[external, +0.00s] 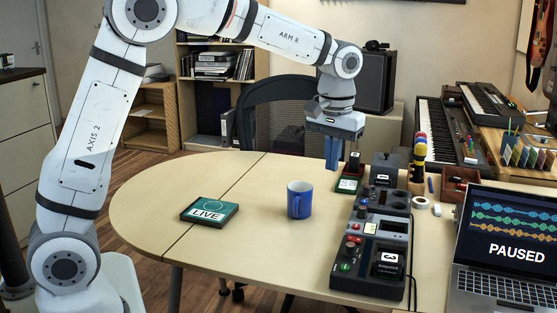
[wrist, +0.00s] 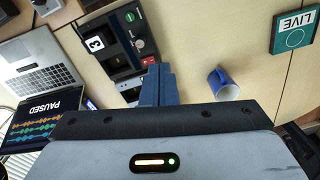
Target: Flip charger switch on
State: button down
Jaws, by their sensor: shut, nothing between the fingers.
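A long dark device (external: 367,272), which looks like the charger, lies on the table right of centre. It carries a block marked 3 (external: 388,264), a green button (external: 345,267) and small red controls (external: 356,226). Which control is the switch, and its position, I cannot tell. My gripper (external: 332,168) points down with blue fingers closed together and empty. It is above the table, beyond the device in the external view. In the wrist view the fingertips (wrist: 158,68) hide part of the device.
A blue mug (external: 299,200) stands left of the device. A LIVE sign (external: 209,211) lies farther left. An open laptop (external: 505,250) showing PAUSED is at the right. A green-based block (external: 348,184) sits near my fingers. The table's left part is mostly clear.

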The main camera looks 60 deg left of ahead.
aim_at(350, 237)
jog(key=w+a+f+n+g, duration=0.1)
jog(key=w+a+f+n, duration=0.1)
jog(key=w+f, duration=0.5)
jog(key=w+n, duration=0.1)
jog(key=w, duration=0.2)
jog(key=shift+w+f, duration=0.35)
jog(key=shift+w, duration=0.05)
jog(key=f, duration=0.4)
jog(key=s+a+f, duration=0.1)
jog(key=f, duration=0.4)
jog(key=f+p, duration=0.1)
jog(key=f, duration=0.4)
jog(key=shift+s+a, duration=0.15)
jog(key=shift+s+f, duration=0.1)
jog(key=shift+f, duration=0.05)
